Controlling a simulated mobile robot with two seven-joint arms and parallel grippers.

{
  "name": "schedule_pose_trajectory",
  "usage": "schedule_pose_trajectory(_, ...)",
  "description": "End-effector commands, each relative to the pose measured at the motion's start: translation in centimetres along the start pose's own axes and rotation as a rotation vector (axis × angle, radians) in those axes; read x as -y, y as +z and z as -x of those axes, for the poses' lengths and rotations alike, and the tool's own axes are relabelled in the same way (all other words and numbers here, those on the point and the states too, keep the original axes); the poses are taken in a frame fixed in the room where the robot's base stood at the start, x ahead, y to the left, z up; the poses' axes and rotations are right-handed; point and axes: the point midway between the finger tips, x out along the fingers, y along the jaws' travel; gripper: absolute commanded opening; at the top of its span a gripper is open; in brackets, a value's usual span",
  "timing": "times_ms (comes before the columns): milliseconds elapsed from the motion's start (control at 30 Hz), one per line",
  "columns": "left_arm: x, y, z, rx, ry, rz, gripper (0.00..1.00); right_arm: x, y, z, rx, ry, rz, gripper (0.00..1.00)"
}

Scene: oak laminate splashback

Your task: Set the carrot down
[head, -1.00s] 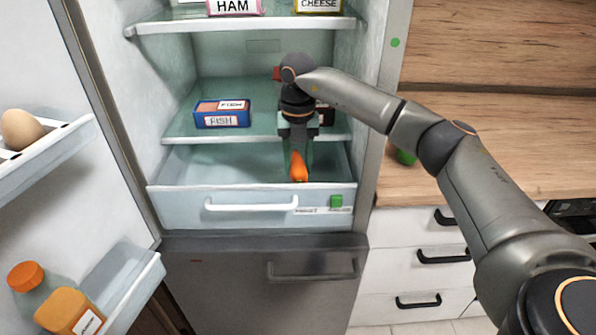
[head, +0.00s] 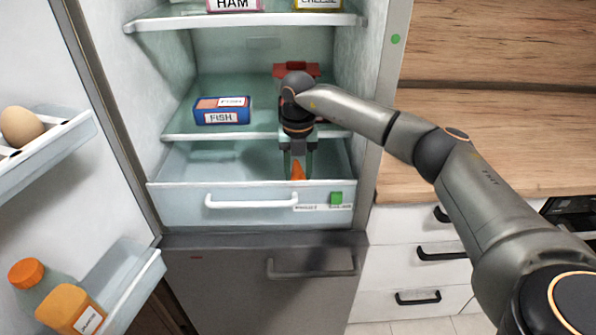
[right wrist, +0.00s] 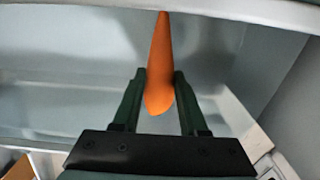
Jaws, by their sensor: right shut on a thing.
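The orange carrot (head: 298,171) is in the fridge's open drawer (head: 180,200), towards its right end. The drawer's front hides the carrot's lower part in the head view. My right gripper (head: 298,165) points down into the drawer and is shut on the carrot. In the right wrist view the carrot (right wrist: 160,65) lies between the two dark green fingers (right wrist: 157,85), with pale drawer surfaces around it. I cannot tell whether the carrot touches the drawer floor. My left gripper is not in view.
A blue fish box (head: 222,111) stands on the shelf above the drawer, and a red item (head: 296,70) is behind my right wrist. The fridge door (head: 50,180) is open at left with an egg and bottles. The drawer's left part is clear.

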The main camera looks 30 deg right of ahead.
Motion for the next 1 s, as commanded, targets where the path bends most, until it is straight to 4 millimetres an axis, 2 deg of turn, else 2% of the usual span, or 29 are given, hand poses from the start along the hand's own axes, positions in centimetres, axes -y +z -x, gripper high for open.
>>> schedule_pose_trajectory(33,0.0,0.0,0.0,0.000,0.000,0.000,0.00,0.0,0.0,0.0,0.000,0.000,0.000,0.44)
schedule_pose_trajectory(300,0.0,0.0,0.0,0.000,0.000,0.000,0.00,0.0,0.0,0.1,0.001,0.001,0.000,0.72)
schedule_pose_trajectory(600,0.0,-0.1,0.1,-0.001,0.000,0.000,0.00,-0.1,0.0,0.5,0.002,0.001,0.000,0.72)
schedule_pose_trajectory(767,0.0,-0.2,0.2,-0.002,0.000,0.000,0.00,-0.1,0.1,2.6,0.005,0.003,0.000,0.72)
schedule_pose_trajectory(1000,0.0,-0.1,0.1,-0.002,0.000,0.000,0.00,-0.1,0.1,8.1,0.005,0.005,-0.001,0.72)
